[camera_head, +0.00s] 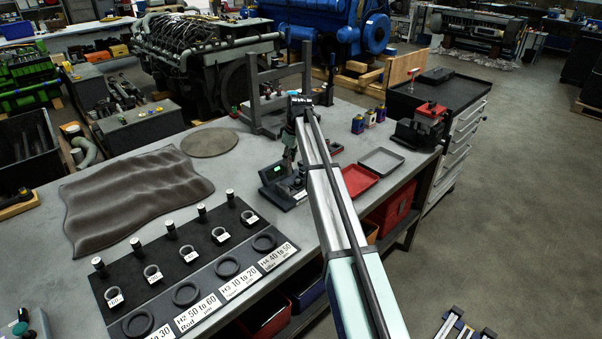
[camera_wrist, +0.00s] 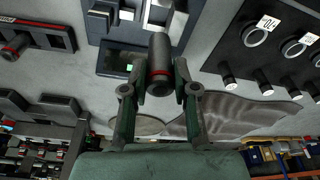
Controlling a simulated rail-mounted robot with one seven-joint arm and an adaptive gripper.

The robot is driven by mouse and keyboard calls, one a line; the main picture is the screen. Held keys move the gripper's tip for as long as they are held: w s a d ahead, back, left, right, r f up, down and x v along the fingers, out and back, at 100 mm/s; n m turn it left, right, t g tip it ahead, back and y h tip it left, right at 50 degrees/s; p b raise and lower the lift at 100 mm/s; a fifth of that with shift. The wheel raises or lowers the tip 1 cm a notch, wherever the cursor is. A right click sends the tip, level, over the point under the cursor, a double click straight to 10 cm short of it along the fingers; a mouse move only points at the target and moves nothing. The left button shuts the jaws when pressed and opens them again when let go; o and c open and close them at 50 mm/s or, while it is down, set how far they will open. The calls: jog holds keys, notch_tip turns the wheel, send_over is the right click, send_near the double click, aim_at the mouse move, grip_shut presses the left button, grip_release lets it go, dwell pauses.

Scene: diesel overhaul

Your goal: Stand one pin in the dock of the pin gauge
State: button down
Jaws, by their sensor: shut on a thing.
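My gripper (camera_wrist: 160,88) is shut on a dark cylindrical pin (camera_wrist: 160,62) with a red band at its near end. In the wrist view the pin lies between the two fingers, its far end pointing toward the pin gauge (camera_wrist: 108,28). The gauge is a dark block with a small green-lit display and pale metal fittings. In the head view the gauge (camera_head: 275,192) stands on the bench, left of my arm, with its display lit. My arm partly covers it there. I cannot tell whether the pin touches the dock.
A black board (camera_head: 180,262) with several upright pins, rings and labels lies at front left. A wavy brown mat (camera_head: 135,190) lies behind it. A red tray (camera_head: 360,180) and a grey tray (camera_head: 381,161) lie right of my arm. A dark vise (camera_head: 419,132) stands farther right.

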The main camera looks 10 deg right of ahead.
aim_at(289, 171)
jog(key=shift+w+n, duration=0.5)
jog(key=shift+n, duration=0.1)
jog(key=shift+s+a+n, duration=0.1)
jog(key=shift+s+n, duration=0.05)
jog(key=shift+n, duration=0.55)
jog(key=shift+f, duration=0.15)
jog(key=shift+d+b+x, duration=0.2)
jog(key=shift+b+x, duration=0.45)
jog(key=shift+x, duration=0.75)
jog(key=shift+s+f+b, duration=0.1)
jog(key=shift+f+b, duration=0.2)
jog(key=shift+f, duration=0.4)
jog(key=shift+s+f+b, duration=0.15)
jog(key=shift+f+b, duration=0.1)
jog(key=shift+f, duration=0.5)
jog(key=shift+f, duration=0.35)
jog(key=shift+b+x, duration=0.55)
jog(key=shift+x, duration=0.6)
dwell(0.6)
jog(key=shift+s+d, duration=0.15)
jog(key=shift+d, duration=0.05)
